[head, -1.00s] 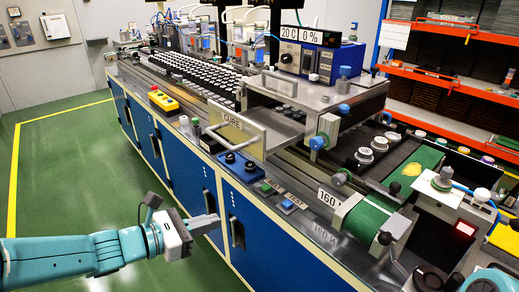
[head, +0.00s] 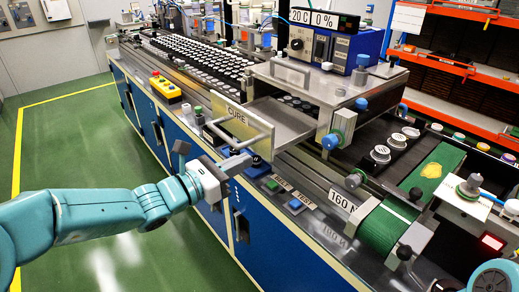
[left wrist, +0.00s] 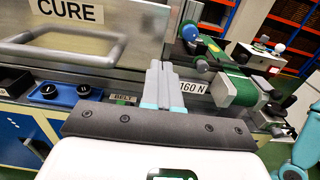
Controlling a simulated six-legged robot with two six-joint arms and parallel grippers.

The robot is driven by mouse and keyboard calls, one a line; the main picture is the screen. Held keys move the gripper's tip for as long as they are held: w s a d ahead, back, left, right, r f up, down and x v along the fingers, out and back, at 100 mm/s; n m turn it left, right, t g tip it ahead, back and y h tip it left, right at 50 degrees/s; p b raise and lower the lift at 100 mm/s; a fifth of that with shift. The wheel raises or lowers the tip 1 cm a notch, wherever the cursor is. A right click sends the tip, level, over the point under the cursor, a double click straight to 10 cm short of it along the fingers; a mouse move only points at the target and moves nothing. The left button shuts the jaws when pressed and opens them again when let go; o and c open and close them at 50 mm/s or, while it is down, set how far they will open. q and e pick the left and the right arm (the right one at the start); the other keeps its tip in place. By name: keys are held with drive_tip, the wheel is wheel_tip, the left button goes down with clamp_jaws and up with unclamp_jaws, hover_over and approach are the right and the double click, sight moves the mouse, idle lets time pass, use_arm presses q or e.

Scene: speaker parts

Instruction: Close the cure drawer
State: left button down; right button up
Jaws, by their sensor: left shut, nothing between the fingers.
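The cure drawer (head: 283,121) is pulled out of its metal housing, with its tray showing behind the front panel. The panel, labelled CURE (head: 237,116), has a bar handle (head: 240,141), which also shows in the left wrist view (left wrist: 75,56). My left gripper (head: 240,162) is shut and empty, just below and in front of the handle in the head view. In the left wrist view its fingertips (left wrist: 158,72) point forward, right of the handle's right end. I cannot tell whether they touch the drawer. My right gripper is out of view.
Below the drawer front are a blue box with black knobs (head: 243,165) and small labelled buttons (head: 284,195). A green belt roller (head: 382,230) is to the right. Blue cabinets (head: 265,245) line the front; the green floor on the left is clear.

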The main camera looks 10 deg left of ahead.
sight(270, 149)
use_arm(q)
drive_tip(key=p+x, duration=0.1)
drive_tip(key=x, duration=0.4)
drive_tip(key=shift+w+d, duration=0.1)
drive_tip(key=shift+w, duration=0.15)
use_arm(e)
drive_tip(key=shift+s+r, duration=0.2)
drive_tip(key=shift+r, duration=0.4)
use_arm(q)
drive_tip(key=shift+d, duration=0.1)
drive_tip(key=shift+w+d, duration=0.2)
drive_tip(key=shift+w, duration=0.05)
drive_tip(key=b+x, duration=0.1)
drive_tip(key=x, duration=1.3)
drive_tip(key=shift+b, duration=0.35)
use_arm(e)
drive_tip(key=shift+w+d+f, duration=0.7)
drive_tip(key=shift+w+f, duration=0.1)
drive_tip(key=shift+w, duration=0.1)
